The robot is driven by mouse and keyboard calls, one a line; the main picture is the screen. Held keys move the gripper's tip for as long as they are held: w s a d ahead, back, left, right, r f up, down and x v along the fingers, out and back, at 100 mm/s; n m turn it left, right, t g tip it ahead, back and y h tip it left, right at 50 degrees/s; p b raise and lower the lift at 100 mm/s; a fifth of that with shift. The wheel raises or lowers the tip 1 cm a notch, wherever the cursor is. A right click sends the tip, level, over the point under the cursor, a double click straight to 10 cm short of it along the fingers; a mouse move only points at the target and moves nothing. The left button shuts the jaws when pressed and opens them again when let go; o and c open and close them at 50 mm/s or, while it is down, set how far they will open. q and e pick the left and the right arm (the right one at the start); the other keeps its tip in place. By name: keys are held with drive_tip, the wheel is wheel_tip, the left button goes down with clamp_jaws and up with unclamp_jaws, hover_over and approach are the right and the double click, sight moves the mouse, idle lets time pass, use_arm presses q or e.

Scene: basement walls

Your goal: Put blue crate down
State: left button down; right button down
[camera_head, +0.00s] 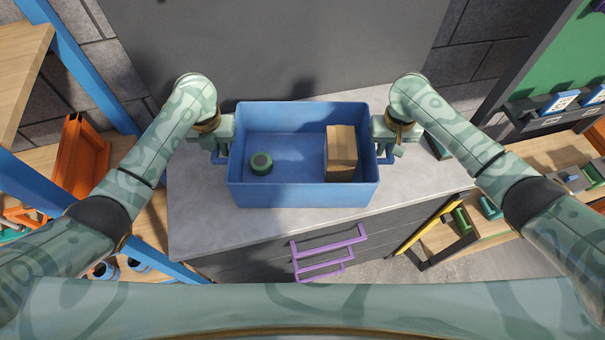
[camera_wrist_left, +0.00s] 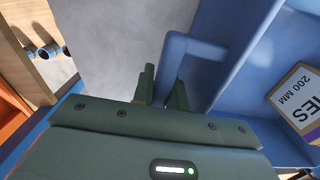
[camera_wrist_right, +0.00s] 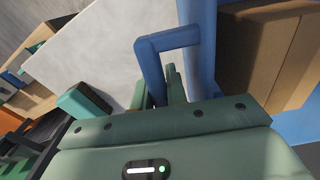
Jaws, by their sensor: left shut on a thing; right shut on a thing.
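The blue crate (camera_head: 303,195) is level and in front of me, over the grey worktop of a cabinet. I cannot tell for sure whether its base touches the worktop. A green round roll (camera_head: 261,163) and a brown cardboard box (camera_head: 341,153) are inside it. My left gripper (camera_head: 221,152) is shut on the crate's left handle (camera_wrist_left: 190,62). My right gripper (camera_head: 386,152) is shut on the crate's right handle (camera_wrist_right: 152,62). The fingers straddle the handle bars in both wrist views, and the crate's underside is hidden.
The grey worktop (camera_head: 205,220) has bare room on both sides of the crate. Purple drawer handles (camera_head: 330,250) stick out from the cabinet front. An orange bin (camera_head: 82,160) stands on a shelf at the left. A blue shelf post (camera_head: 85,65) is close by. A wooden bench (camera_head: 545,155) is at the right.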

use_arm(q)
drive_tip(key=shift+f+b, duration=0.3)
drive_tip(key=shift+f, duration=0.25)
use_arm(e)
drive_tip(key=shift+f, duration=0.55)
use_arm(q)
drive_tip(key=c, duration=1.5)
unclamp_jaws()
drive_tip(key=shift+s+r, duration=0.1)
drive_tip(key=shift+r, duration=0.05)
use_arm(e)
drive_tip(key=c, duration=1.5)
unclamp_jaws()
drive_tip(key=shift+s+r, duration=0.1)
drive_tip(key=shift+r, duration=0.05)
use_arm(q)
drive_tip(key=shift+o, duration=0.5)
drive_tip(key=shift+s+r, duration=0.1)
use_arm(e)
drive_tip(key=shift+o, duration=0.5)
drive_tip(key=shift+s+r, duration=0.1)
